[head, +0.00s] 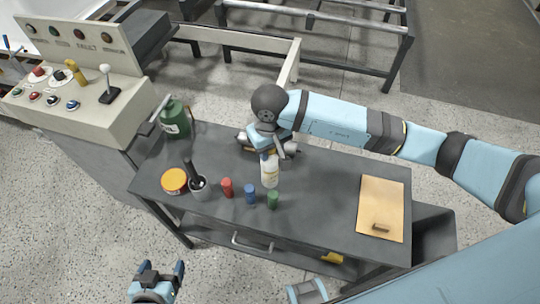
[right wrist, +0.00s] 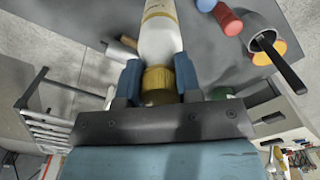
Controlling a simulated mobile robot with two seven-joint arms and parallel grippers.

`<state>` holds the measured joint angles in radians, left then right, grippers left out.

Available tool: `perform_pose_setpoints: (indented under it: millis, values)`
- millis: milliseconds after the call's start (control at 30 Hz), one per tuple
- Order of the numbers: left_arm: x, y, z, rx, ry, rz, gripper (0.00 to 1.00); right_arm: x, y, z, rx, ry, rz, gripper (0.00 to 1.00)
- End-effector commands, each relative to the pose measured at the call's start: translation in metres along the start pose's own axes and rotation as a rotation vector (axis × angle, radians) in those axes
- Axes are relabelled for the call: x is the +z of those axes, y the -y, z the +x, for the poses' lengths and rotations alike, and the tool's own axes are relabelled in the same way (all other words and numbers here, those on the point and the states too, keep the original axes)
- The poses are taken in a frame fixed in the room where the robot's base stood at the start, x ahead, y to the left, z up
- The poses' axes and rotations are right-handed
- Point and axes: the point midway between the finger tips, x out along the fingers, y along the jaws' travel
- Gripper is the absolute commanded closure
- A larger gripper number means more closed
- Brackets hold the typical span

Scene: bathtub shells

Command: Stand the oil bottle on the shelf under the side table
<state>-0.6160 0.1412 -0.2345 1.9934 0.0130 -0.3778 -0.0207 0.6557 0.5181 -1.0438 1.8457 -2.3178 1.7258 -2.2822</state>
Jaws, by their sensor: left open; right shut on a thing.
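The oil bottle (head: 269,173), pale with a label, is upright at the middle of the side table's dark top (head: 320,205). In the right wrist view its white body and gold cap (right wrist: 158,82) show. My right gripper (right wrist: 160,75) is shut on the bottle at its cap end, reaching from above. I cannot tell if the bottle's base touches the tabletop. My left gripper (head: 156,272) is open and empty in front of the table.
Red (head: 227,187), blue (head: 250,193) and green (head: 272,199) cylinders stand close before the bottle. A wooden board (head: 380,208) lies right. A control console (head: 85,90) adjoins the left.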

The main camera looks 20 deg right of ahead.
Motion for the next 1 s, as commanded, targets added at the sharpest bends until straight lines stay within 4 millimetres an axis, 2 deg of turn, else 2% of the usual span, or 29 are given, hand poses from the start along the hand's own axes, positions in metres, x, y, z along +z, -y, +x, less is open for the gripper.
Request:
perform_pose_setpoints:
  millis: [167, 400, 767, 800, 900, 1000]
  values:
    - [-0.002, 0.000, -0.001, 0.000, -0.001, -0.001, 0.19, 0.000, 0.000, 0.012, 0.000, 0.002, 0.000, 1.00]
    - [-0.006, 0.000, -0.002, 0.000, -0.002, -0.001, 0.19, 0.001, 0.000, 0.042, 0.000, 0.002, 0.000, 1.00]
    - [-0.001, 0.000, 0.001, 0.000, -0.003, -0.001, 0.19, 0.000, 0.000, 0.047, 0.001, -0.001, -0.001, 1.00]
    - [-0.001, 0.000, 0.001, 0.000, -0.003, -0.002, 0.19, 0.000, 0.000, 0.047, 0.001, -0.001, -0.001, 0.66]
    - [-0.002, -0.001, 0.000, 0.000, -0.002, -0.001, 0.19, 0.000, 0.000, 0.046, 0.001, 0.000, -0.001, 0.43]
    - [-0.002, -0.001, 0.000, 0.000, -0.002, -0.001, 0.19, 0.000, 0.000, 0.046, 0.001, 0.000, -0.001, 0.43]
